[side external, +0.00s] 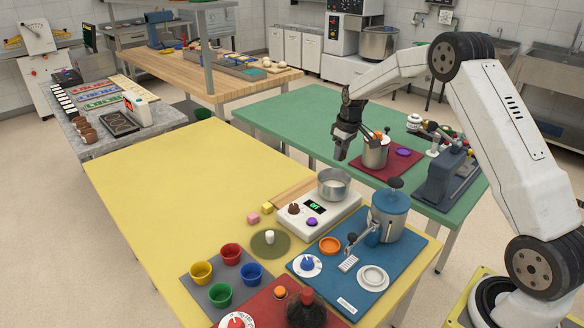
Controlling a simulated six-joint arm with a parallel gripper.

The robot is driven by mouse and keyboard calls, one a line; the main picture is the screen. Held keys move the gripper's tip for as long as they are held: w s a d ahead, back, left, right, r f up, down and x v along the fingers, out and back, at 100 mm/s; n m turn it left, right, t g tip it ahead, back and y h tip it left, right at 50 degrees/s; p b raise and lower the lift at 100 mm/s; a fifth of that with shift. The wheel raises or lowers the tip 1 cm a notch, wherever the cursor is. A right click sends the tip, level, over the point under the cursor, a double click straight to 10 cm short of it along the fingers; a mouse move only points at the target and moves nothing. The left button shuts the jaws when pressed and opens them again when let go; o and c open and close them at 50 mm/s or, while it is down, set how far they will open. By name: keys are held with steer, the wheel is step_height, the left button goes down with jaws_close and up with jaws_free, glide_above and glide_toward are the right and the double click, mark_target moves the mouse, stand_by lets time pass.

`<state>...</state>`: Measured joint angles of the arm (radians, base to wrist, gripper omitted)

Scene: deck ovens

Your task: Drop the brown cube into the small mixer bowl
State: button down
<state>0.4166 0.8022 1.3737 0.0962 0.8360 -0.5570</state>
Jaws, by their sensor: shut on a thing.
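My gripper (342,150) hangs in the air at the end of my arm, pointing down, left of the metal pot on the red mat and above and behind the silver bowl in the picture. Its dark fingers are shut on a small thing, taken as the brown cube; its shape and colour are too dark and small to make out. The open silver bowl (333,187) sits on a white unit (318,217) with a green display at the yellow table's right edge. I cannot tell for sure that it is the small mixer bowl. Its inside bottom is hidden.
A blue lidded machine (391,207) stands right of the white unit on a blue mat. Pink (253,218) and yellow (267,208) cubes lie to its left. A metal pot (375,155) holding utensils stands beside my gripper. The yellow table's (170,190) left part is clear.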

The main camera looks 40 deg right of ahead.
steer(key=shift+f, duration=0.15)
steer(key=shift+f, duration=2.85)
steer(key=shift+c, duration=1.3)
jaws_free()
steer(key=shift+r, duration=0.1)
steer(key=shift+s+r, duration=0.2)
steer(key=shift+r, duration=1.05)
steer(key=shift+s+r, duration=0.2)
steer(key=shift+r, duration=1.05)
steer(key=shift+s+r, duration=0.2)
steer(key=shift+r, duration=1.05)
